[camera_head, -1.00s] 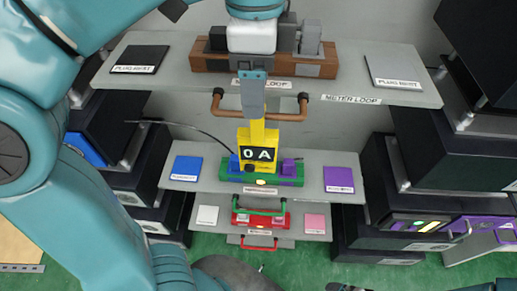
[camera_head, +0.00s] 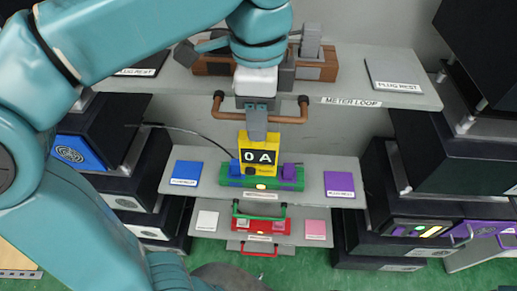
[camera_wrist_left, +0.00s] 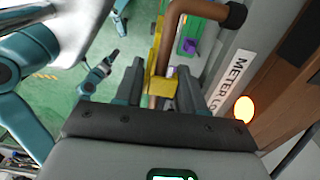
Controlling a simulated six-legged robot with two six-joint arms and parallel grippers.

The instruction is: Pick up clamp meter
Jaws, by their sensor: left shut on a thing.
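The clamp meter (camera_head: 258,156) is a yellow body with a dark display reading "0 A". In the head view it is upright below the copper-coloured meter loop (camera_head: 292,117), in front of the green fixture; I cannot tell whether it touches that fixture. My left gripper (camera_head: 257,128) reaches down from above, shut on the meter's upper yellow part. In the left wrist view the yellow part (camera_wrist_left: 161,88) sits between the fingers of the gripper (camera_wrist_left: 160,92), beside the loop pipe (camera_wrist_left: 172,40). The gripper hides the meter's top. My right gripper does not show.
The upper shelf (camera_head: 385,100) carries a wooden-coloured block with grey plugs and plug rests. Below are the green fixture (camera_head: 290,184) with blue and purple pads and the red fixture (camera_head: 275,226). Dark cabinets stand on both sides. A black cable (camera_head: 195,131) runs left of the meter.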

